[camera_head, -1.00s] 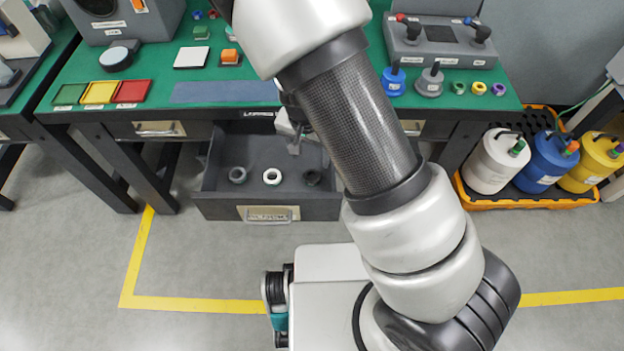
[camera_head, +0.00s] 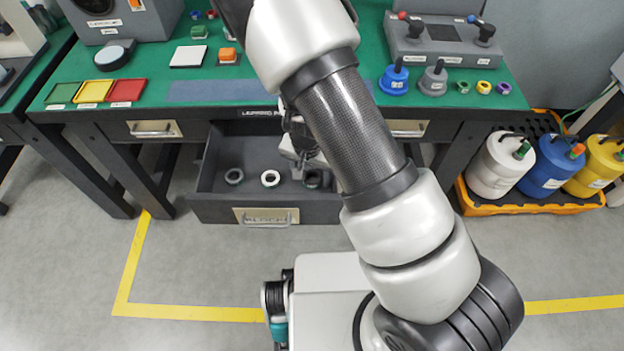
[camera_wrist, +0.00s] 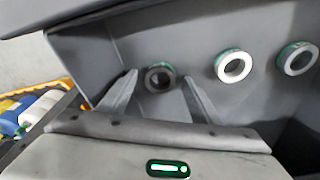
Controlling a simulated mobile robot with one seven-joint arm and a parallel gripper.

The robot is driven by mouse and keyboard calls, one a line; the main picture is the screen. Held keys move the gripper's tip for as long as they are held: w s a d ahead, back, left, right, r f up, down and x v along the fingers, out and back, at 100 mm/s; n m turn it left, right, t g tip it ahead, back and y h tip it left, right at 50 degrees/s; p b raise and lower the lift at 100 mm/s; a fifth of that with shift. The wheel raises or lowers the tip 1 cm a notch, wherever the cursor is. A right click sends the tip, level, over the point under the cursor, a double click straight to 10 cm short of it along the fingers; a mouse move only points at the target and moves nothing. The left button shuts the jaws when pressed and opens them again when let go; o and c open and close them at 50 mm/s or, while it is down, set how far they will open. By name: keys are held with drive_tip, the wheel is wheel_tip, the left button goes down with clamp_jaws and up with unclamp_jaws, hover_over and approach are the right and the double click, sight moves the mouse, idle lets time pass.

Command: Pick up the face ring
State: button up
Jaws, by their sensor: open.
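Three rings lie in a row in the open grey drawer (camera_head: 205,207); I cannot tell by look which one is called the face ring. A dark ring (camera_head: 313,179) is at the right, a white-faced ring (camera_head: 270,178) in the middle and a grey ring (camera_head: 234,176) at the left. My gripper (camera_head: 302,163) is inside the drawer near the dark ring. In the wrist view, my open gripper (camera_wrist: 160,77) has the dark ring (camera_wrist: 159,78) between its fingertips in the picture; contact is not visible. The white-faced ring (camera_wrist: 233,66) and grey ring (camera_wrist: 297,58) lie to its right.
The drawer walls surround the rings closely, and the green bench top (camera_head: 300,85) stands above behind. An orange tray (camera_head: 520,203) with white, blue and yellow containers is on the floor at the right. Small parts and coloured trays lie on the bench.

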drive_tip(key=c, duration=1.1)
